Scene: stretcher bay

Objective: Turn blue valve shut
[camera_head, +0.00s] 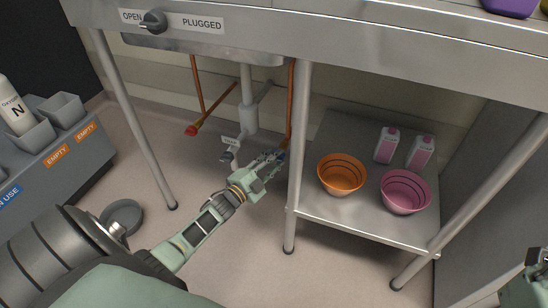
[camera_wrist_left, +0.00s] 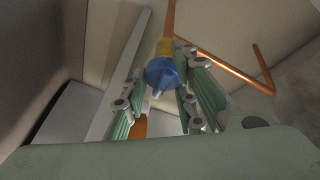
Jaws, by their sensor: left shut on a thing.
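The blue valve (camera_head: 281,156) sits at the lower end of the right copper pipe, under the metal counter. My left gripper (camera_head: 272,161) reaches it from the lower left, with its fingers around the blue handle. In the left wrist view the blue valve (camera_wrist_left: 160,72) shows between the two fingers (camera_wrist_left: 158,98), below a brass fitting. The gripper is shut on it. In the head view the fingers hide part of the handle. A piece of my right gripper (camera_head: 538,262) shows at the right edge, cut off, so its jaws cannot be judged.
A red valve (camera_head: 191,130) ends the left copper pipe. A metal counter leg (camera_head: 297,150) is close right of the gripper. The shelf (camera_head: 340,215) holds an orange bowl (camera_head: 341,176), a pink bowl (camera_head: 404,193) and two cartons.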

